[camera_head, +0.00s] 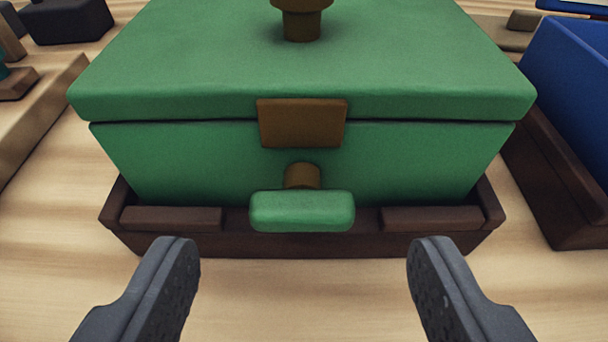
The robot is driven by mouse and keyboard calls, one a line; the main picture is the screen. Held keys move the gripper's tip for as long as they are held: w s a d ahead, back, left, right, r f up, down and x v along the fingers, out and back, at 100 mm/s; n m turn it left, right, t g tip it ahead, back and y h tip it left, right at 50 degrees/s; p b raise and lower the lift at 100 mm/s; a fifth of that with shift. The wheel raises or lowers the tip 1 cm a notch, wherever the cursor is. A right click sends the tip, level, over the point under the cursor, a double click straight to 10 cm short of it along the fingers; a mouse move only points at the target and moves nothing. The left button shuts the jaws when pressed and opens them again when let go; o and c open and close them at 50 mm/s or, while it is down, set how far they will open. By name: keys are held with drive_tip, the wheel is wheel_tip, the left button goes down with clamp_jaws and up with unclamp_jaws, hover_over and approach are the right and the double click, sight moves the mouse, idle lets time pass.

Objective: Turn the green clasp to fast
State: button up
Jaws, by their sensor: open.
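The green clasp (302,211) is a rounded bar lying horizontally on a short brass-brown post at the front of the green box (410,155). A brown plate (302,123) hangs from the lid (180,70) just above the clasp and post. The lid is down, with a thin dark seam under it, and a brown knob (302,22) stands on top. My gripper (303,255) is open and empty, with its two dark fingers in front of the box, one to either side of the clasp and apart from it.
The green box sits in a dark wooden tray (302,243). A blue box (575,75) in another dark tray (555,185) stands at the right. A tan wooden edge (40,115) and a dark block (68,20) are at the left. The pale wood table in front is clear.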

sight(302, 210)
drive_tip(key=shift+x, duration=1.4)
drive_tip(key=c, duration=1)
